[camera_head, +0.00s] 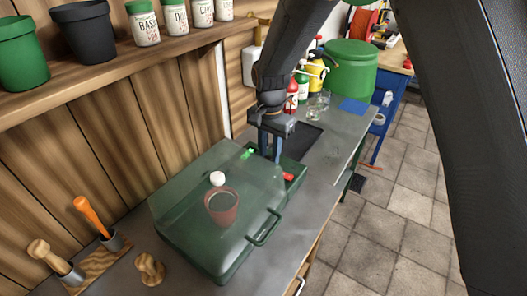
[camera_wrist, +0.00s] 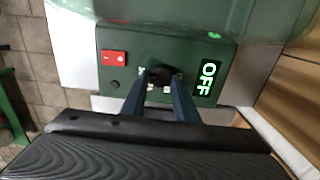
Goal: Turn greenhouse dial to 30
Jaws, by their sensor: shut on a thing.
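The greenhouse is a dark green box with a clear lid (camera_head: 185,205) on the bench; a red pot with a white ball-like thing above it shows through the lid. Its control panel (camera_wrist: 135,42) fills the middle of the wrist view. The black dial (camera_wrist: 162,74) is at the panel's centre, with small white marks below it. My gripper (camera_wrist: 160,84) is shut on the dial, one blue finger on each side. In the head view my gripper (camera_head: 270,150) points down at the panel and hides the dial.
A red rocker switch (camera_wrist: 113,57) and a small black button sit left of the dial. The grey bench (camera_head: 325,160) carries glasses, bottles and a green barrel (camera_head: 350,68) farther back. A shelf with pots (camera_head: 85,32) runs above.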

